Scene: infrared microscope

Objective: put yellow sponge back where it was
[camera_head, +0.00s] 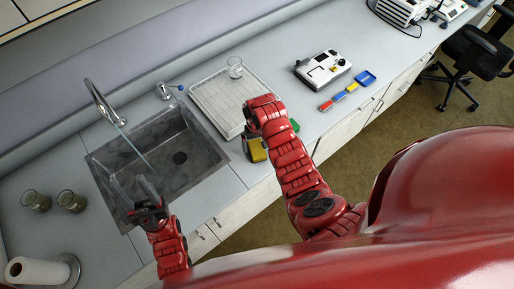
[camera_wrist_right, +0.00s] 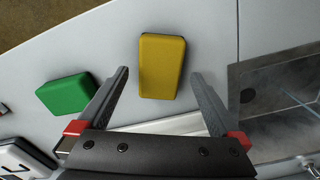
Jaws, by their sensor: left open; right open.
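The yellow sponge (camera_wrist_right: 161,66) lies flat on the grey counter near its front edge. In the right wrist view it sits just beyond and between the open fingers of my right gripper (camera_wrist_right: 165,85), which hold nothing. In the head view the yellow sponge (camera_head: 257,150) is partly hidden by my right gripper (camera_head: 250,140), which is above it. A green sponge (camera_wrist_right: 66,94) lies to its left in the wrist view and shows partly behind my right arm in the head view (camera_head: 294,125). My left gripper (camera_head: 143,190) is open and empty over the sink's near edge.
The sink (camera_head: 130,150) with a running tap (camera_head: 105,105) is at left. A drying tray (camera_head: 205,95) holding a glass beaker (camera_head: 235,68) lies beside it. Two beakers (camera_head: 70,201) and a paper roll (camera_head: 35,271) stand at far left. A white device (camera_head: 323,69) stands right.

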